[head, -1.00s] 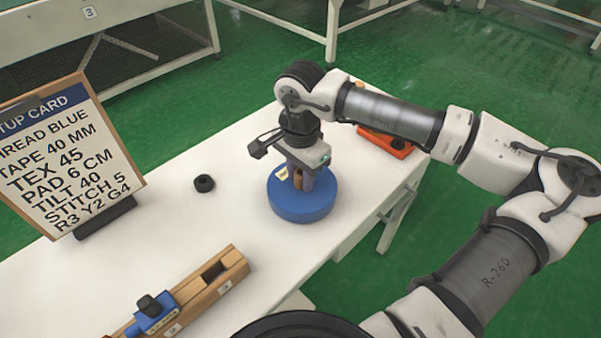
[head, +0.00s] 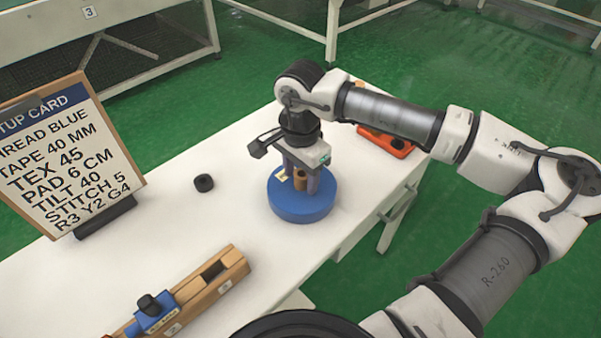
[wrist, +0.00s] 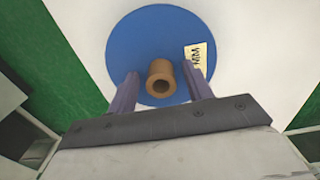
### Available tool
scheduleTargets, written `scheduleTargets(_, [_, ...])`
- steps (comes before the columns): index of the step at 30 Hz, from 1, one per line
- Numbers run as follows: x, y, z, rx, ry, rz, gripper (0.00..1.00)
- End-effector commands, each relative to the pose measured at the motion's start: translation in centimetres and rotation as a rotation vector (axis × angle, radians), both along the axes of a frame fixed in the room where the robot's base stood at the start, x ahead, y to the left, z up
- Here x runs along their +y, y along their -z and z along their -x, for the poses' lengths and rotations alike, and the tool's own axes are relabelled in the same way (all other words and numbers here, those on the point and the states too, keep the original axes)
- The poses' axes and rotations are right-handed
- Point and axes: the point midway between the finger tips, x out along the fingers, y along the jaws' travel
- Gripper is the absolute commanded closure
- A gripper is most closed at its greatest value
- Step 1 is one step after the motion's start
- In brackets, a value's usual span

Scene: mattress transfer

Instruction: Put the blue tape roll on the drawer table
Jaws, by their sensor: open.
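The blue tape roll (head: 303,206) is a flat blue disc with a brown core and a small pale label. It lies on the white drawer table (head: 240,225). My gripper (head: 302,184) points down right over the roll. In the wrist view my gripper (wrist: 161,85) is open, with one finger on each side of the brown core of the blue tape roll (wrist: 125,50). A gap shows between the core and each finger. I cannot tell whether the fingertips touch the disc.
A black ring (head: 204,183) lies left of the roll. A setup card (head: 65,150) stands at the left. A wooden block with a blue clamp (head: 152,318) lies at the front, and an orange tool (head: 398,146) at the back right. The table between them is clear.

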Motion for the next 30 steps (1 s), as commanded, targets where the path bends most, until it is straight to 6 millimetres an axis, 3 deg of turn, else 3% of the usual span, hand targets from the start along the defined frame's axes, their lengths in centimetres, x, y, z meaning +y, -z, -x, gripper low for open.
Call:
scheduleTargets(15, [0.0,-10.1,-0.1,-0.004,0.001,0.000,0.49])
scheduleTargets(21, [0.0,-11.6,-0.1,-0.003,0.000,0.000,0.49])
scheduleTargets(30, [0.0,-11.8,0.0,-0.002,0.000,-0.001,0.49])
